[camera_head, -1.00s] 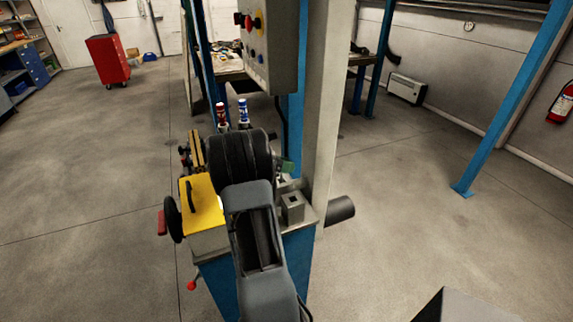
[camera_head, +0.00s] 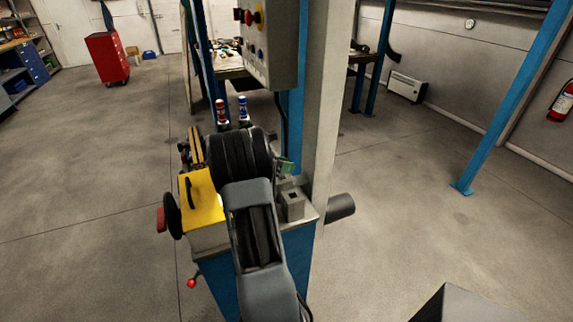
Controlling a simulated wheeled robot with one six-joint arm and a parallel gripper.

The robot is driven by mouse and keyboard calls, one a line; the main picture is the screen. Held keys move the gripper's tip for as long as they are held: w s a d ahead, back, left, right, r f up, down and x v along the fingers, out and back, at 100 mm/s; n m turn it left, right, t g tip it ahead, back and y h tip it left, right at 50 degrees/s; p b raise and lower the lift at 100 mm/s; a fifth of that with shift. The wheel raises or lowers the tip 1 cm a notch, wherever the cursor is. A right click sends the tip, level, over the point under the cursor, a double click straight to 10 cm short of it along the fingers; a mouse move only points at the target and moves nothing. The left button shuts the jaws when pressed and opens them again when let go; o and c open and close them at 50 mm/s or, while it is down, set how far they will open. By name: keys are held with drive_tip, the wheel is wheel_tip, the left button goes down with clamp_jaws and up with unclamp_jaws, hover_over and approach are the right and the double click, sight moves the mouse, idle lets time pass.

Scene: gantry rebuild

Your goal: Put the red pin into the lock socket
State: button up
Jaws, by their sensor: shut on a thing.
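My gripper is hidden behind my own dark wrist and forearm, which cover the middle of the bench. I cannot see its fingers or what is between them. No red pin can be made out for sure. A small grey block with a dark square hole in its top (camera_head: 292,209) stands on the bench's right side, just right of my forearm. It may be the lock socket. A small green piece (camera_head: 286,166) shows just behind it, beside my wrist.
A yellow housing (camera_head: 203,207) with a dark handwheel (camera_head: 172,216) is left of my arm. A red-ball lever (camera_head: 191,283) sticks out below. A red-topped bottle (camera_head: 221,112) and a blue-topped one (camera_head: 242,108) stand behind. A pale post (camera_head: 325,110) and control box (camera_head: 270,45) limit room.

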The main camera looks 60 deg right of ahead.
drive_tip(key=shift+f, duration=0.1)
drive_tip(key=o, duration=1)
drive_tip(key=shift+o, duration=0.4)
drive_tip(key=o, duration=0.5)
drive_tip(key=shift+r+p, duration=3.4)
drive_tip(key=shift+r, duration=0.65)
drive_tip(key=shift+w, duration=0.1)
